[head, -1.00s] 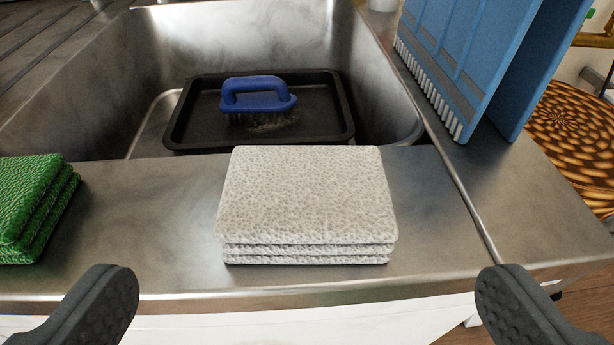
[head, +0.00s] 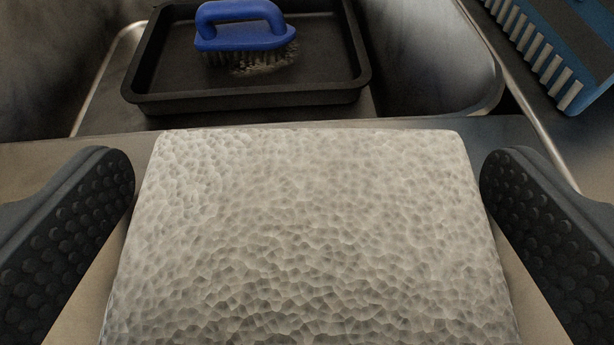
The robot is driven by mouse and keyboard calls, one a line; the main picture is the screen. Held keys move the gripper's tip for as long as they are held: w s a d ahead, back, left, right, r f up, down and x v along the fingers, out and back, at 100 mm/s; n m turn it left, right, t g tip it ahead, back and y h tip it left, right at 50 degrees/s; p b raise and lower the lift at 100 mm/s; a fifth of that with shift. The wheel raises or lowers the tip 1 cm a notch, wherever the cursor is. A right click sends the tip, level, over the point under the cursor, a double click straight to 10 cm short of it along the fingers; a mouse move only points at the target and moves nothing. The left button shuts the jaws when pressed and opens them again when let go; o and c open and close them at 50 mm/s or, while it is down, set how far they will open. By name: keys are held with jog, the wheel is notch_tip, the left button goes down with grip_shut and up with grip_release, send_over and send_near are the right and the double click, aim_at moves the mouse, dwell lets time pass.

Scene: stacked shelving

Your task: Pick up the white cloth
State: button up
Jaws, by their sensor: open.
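The white cloth (head: 310,235) is a folded, pale grey-white textured stack lying flat on the metal counter at the sink's front edge. It fills the lower middle of the head view, and its near edge is cut off by the frame. My gripper (head: 307,185) is open, with one dark studded finger on the left side of the cloth and the other on the right. A narrow strip of counter shows between each finger and the cloth, so neither finger appears to touch it. Nothing is held.
Behind the cloth, the metal sink holds a black tray (head: 330,97) with a blue brush (head: 243,33) in it. A blue rack with white bristle-like teeth (head: 560,50) stands at the upper right. Bare counter (head: 55,150) shows at the left.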

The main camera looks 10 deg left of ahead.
jog(key=c, duration=1)
